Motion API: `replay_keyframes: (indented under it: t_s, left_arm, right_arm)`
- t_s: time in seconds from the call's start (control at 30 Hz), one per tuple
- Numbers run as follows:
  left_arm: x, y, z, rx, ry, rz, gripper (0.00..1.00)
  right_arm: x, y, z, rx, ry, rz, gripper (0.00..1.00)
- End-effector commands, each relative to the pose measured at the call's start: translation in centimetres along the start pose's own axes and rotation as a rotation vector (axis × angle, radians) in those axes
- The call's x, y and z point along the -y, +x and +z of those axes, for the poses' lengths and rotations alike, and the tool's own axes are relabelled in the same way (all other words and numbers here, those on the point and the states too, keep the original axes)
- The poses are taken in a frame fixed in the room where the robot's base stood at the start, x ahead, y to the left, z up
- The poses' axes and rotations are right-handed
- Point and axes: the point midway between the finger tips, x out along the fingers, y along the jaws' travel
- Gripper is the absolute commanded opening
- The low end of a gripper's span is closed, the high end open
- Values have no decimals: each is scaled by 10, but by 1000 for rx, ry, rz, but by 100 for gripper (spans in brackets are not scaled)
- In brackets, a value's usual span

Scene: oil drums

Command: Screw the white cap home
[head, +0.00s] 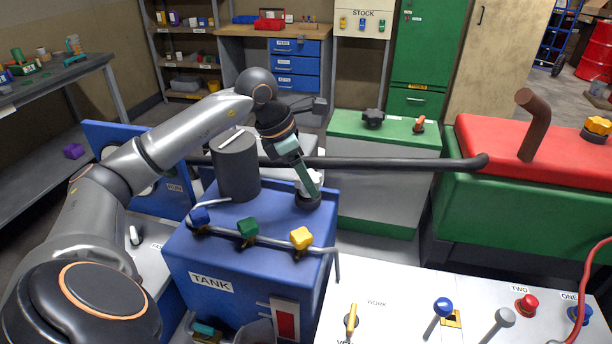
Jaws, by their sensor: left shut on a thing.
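The white cap (314,179) sits at a dark neck (308,201) on top of the blue tank (215,253). My left gripper (309,182) reaches down from above and is shut on the cap. The gripper's fingers cover part of the cap, so I cannot tell whether its thread is fully seated. My right gripper is not in the picture.
A dark grey cylinder (236,168) stands on the tank, left of the neck. Blue, green (248,227) and yellow (301,238) valve knobs line its front edge. A black pipe (400,163) runs behind to the red-topped green box (500,210). A white work panel (385,290) lies front right.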

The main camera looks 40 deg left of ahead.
Motion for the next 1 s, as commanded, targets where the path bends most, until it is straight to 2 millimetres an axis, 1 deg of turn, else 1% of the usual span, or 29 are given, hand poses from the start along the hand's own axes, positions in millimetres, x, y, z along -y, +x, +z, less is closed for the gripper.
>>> replay_keyframes:
  t_s: [0.03,0.2,0.53,0.83,1.0]
  left_arm:
    - [0,4,-2,-1,0,0,8]
    - [0,8,-4,-1,0,0,8]
    - [0,8,-3,0,0,0,8]
    - [0,14,-6,0,0,0,8]
    - [0,14,-6,1,0,0,8]
  right_arm:
    - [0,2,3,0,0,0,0]
    - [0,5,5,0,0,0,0]
    - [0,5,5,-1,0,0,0]
    - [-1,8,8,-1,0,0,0]
    - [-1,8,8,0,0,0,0]
